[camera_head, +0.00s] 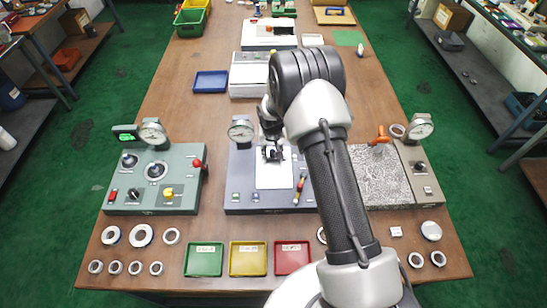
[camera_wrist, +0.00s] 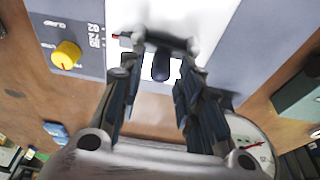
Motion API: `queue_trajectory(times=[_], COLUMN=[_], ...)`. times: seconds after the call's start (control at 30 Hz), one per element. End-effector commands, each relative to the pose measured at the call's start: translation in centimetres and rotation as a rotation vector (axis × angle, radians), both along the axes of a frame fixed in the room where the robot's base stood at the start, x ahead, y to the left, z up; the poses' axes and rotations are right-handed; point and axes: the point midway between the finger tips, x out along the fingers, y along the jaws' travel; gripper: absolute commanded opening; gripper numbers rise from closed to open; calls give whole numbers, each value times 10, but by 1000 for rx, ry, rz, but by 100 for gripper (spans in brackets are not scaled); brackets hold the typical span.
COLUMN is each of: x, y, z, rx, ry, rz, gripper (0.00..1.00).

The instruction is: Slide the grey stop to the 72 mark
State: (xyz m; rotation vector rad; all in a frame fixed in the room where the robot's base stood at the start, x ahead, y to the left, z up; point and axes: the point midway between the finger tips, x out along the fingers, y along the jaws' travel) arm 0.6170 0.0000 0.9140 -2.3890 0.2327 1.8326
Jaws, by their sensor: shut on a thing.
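The middle panel (camera_head: 235,205) is a grey-blue box with a white plate (camera_head: 272,174) on top, a dial gauge at the back and a scale on it. My gripper (camera_head: 272,150) is low over the back part of this plate. In the wrist view my fingers (camera_wrist: 165,62) are shut on a small dark knob, the stop's handle (camera_wrist: 161,68). The stop's body is mostly hidden by the fingers. The printed scale numbers (camera_wrist: 96,35) show upside down to the left of the fingers, 72 among them. A small red pointer (camera_wrist: 116,36) lies beside the numbers; its exact reading is unclear.
A green panel (camera_head: 130,200) stands left and a panel with a speckled plate (camera_head: 380,178) right. Green, yellow and red trays (camera_head: 248,272) and several metal rings lie along the front. A yellow knob (camera_wrist: 66,55) is near the scale. A dial gauge (camera_head: 241,131) stands close to my gripper.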

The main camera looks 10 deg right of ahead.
Motion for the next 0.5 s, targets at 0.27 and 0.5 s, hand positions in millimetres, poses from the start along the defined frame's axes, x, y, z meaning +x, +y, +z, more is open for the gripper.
queue_trajectory(times=[0.27,0.5], x=[-9,-8], y=[0,0], z=[-11,-10], rx=[-1,-1], ry=[23,22], rz=[0,-1], gripper=[18,4])
